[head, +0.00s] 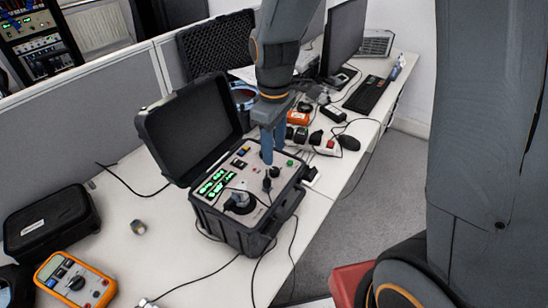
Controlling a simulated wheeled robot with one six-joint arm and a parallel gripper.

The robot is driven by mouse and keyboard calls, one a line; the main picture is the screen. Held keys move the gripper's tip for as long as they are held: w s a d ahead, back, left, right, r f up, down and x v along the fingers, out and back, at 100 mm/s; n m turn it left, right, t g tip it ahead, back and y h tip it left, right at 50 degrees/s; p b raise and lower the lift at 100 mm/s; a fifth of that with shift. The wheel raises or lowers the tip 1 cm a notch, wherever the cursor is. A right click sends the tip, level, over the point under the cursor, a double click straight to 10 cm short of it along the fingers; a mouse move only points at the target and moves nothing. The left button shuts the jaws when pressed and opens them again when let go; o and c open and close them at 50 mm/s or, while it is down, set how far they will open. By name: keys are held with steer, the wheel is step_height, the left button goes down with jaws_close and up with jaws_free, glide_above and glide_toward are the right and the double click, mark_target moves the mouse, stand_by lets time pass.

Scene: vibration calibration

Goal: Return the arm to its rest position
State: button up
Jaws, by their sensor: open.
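My gripper (273,147) points down over the right part of the calibrator panel in the head view. Its blue-grey fingers are close above the panel's knobs; I cannot tell whether they touch anything. I see nothing held between them. The calibrator (225,234) is a black case with its lid (190,126) standing open, a light panel and lit green displays. My arm (279,50) comes down from the top of the view to the gripper.
The white desk (125,265) carries an orange multimeter (75,283), a black pouch (49,222) and a small metal cylinder (138,227). Cables cross the desk front. A monitor (343,38), keyboard (366,95) and small devices stand behind. A grey partition (85,118) runs along the left.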

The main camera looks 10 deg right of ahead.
steer(key=shift+r, duration=0.6)
steer(key=s+d+f+m+t+b, duration=0.1)
steer(key=s+d+f+m+b, duration=0.1)
steer(key=s+d+m, duration=0.6)
steer(key=shift+d+f+m+b, duration=0.2)
steer(key=shift+d+m+b, duration=0.45)
steer(key=shift+m, duration=0.55)
steer(key=shift+s, duration=0.1)
steer(key=shift+c, duration=0.3)
stand_by(0.3)
